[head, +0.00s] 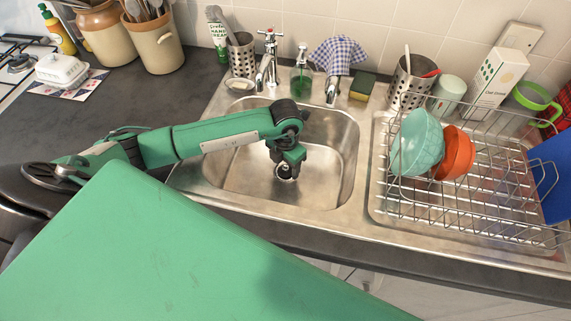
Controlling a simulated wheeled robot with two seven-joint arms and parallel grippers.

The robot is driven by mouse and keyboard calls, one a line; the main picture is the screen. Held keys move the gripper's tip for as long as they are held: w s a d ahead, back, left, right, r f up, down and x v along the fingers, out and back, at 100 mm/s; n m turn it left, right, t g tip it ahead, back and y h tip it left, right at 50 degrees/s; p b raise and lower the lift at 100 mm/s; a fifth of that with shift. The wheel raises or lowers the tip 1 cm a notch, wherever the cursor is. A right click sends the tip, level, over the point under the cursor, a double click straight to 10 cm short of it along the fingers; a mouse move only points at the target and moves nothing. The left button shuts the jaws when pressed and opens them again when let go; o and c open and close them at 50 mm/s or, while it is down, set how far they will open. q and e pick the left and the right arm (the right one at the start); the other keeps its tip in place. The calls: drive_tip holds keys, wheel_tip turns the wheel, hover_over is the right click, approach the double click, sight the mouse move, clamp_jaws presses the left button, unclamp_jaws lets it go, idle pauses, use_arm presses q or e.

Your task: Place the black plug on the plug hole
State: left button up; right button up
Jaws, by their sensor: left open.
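The steel sink basin (331,155) is in the middle of the head view. My left arm reaches in from the left, and my left gripper (288,162) points down inside the basin. It is open, directly over the plug hole (286,173) as seen from here. A dark round shape with a pale rim shows just below the fingertips. I cannot tell whether this is the black plug or only the dark hole, as the gripper covers part of it. I cannot make out the plug elsewhere. My right gripper is not in view.
The two taps (267,63) stand behind the basin, one with a checked cloth (340,52). A wire dish rack (480,205) with bowls (417,142) is on the right. The basin walls surround my gripper. The dark counter (120,105) at left is mostly clear.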

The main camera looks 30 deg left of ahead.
sight(286, 167)
use_arm(q)
wheel_tip(286, 167, up, 11)
drive_tip(key=b, duration=0.2)
drive_tip(key=shift+r, duration=0.15)
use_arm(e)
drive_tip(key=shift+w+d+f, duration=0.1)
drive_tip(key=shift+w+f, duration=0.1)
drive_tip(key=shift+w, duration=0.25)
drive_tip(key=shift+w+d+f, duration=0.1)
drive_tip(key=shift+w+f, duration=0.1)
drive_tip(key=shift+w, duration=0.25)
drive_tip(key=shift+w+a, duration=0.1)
